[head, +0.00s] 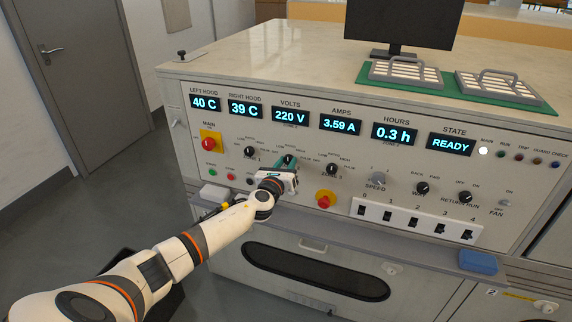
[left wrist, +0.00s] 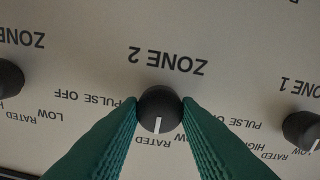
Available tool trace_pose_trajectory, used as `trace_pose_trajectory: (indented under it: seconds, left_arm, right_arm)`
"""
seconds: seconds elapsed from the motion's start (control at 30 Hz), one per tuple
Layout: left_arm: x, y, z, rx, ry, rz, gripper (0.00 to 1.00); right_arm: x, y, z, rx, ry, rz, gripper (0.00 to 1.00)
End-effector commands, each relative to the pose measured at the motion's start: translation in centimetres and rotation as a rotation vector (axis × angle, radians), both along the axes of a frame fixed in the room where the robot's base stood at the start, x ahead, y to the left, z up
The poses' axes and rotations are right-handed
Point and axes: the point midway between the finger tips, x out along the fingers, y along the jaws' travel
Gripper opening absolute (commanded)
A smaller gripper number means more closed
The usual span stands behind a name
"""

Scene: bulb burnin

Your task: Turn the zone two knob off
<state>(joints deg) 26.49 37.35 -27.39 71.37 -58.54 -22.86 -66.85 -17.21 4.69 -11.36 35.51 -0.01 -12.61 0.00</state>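The zone two knob (left wrist: 160,110) is round and black with a white pointer line, on the pale panel under the upside-down ZONE 2 print in the left wrist view. Its line points straight down in that picture, at the RATED mark. My left gripper (left wrist: 160,106) has its two green ribbed fingertips on opposite sides of the knob, seemingly touching it. In the head view my left gripper (head: 287,164) reaches the panel in the middle knob row and partly covers this knob. My right gripper is not in view.
The zone 1 knob (head: 249,152) and zone 3 knob (head: 331,169) flank it closely. A red main switch (head: 209,143) is at left, a red emergency button (head: 325,198) below right, and a white switch strip (head: 414,221) further right. The state display (head: 451,144) reads READY.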

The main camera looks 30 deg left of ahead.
Motion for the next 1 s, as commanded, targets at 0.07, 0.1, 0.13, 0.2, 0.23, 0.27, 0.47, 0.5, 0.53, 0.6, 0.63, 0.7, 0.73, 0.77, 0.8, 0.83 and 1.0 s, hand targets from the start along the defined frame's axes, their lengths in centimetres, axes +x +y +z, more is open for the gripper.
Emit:
trace_pose_trajectory:
  seconds: [0.07,0.1,0.13,0.2,0.23,0.27,0.47,0.5,0.53,0.6,0.63,0.7,0.73,0.77,0.8,0.83,1.0]
  left_arm:
    - [0.0,0.0,0.0,-0.001,0.0,0.0,0.07]
    - [0.0,0.0,0.0,-0.003,-0.001,0.0,0.07]
    - [0.0,0.0,0.0,-0.006,-0.001,0.0,0.07]
    - [0.0,0.0,0.0,-0.018,-0.004,0.0,0.07]
    - [0.0,0.0,-0.1,-0.024,-0.006,0.0,0.07]
    - [0.0,0.0,-0.1,-0.033,-0.008,0.0,0.07]
    - [0.0,0.0,-0.2,-0.13,-0.032,0.001,0.07]
    - [0.0,0.0,-0.2,-0.158,-0.039,0.001,0.07]
    - [0.0,0.0,-0.2,-0.181,-0.044,0.001,0.07]
    - [0.0,0.0,-0.2,-0.239,-0.058,0.001,0.07]
    - [0.0,0.0,-0.2,-0.265,-0.065,0.0,0.07]
    - [0.0,0.0,-0.2,-0.33,-0.08,0.0,0.07]
    - [0.0,0.0,-0.2,-0.357,-0.087,0.0,0.07]
    - [0.0,0.0,-0.2,-0.386,-0.093,0.0,0.07]
    - [0.0,0.0,-0.2,-0.422,-0.102,0.001,0.07]
    - [0.0,0.1,-0.2,-0.45,-0.109,0.001,0.07]
    - [0.0,0.0,-0.2,-0.608,-0.147,-0.001,0.07]
  right_arm:
    - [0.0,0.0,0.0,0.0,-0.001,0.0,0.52]
    - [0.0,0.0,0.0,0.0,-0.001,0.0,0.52]
    - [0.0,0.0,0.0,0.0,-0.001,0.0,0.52]
    - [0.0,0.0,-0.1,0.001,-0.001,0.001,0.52]
    - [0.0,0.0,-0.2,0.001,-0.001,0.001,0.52]
    - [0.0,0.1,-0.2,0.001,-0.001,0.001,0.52]
    - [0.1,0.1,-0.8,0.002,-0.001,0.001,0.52]
    - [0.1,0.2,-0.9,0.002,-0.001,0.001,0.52]
    - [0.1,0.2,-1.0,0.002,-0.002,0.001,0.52]
    - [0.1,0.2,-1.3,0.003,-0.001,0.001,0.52]
    - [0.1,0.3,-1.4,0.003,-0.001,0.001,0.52]
    - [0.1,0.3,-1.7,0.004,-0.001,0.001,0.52]
    - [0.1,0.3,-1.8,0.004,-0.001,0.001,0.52]
    - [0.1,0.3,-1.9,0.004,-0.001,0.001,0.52]
    - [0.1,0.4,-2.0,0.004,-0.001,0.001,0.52]
    - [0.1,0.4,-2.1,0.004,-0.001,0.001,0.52]
    - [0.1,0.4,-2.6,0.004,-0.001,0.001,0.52]
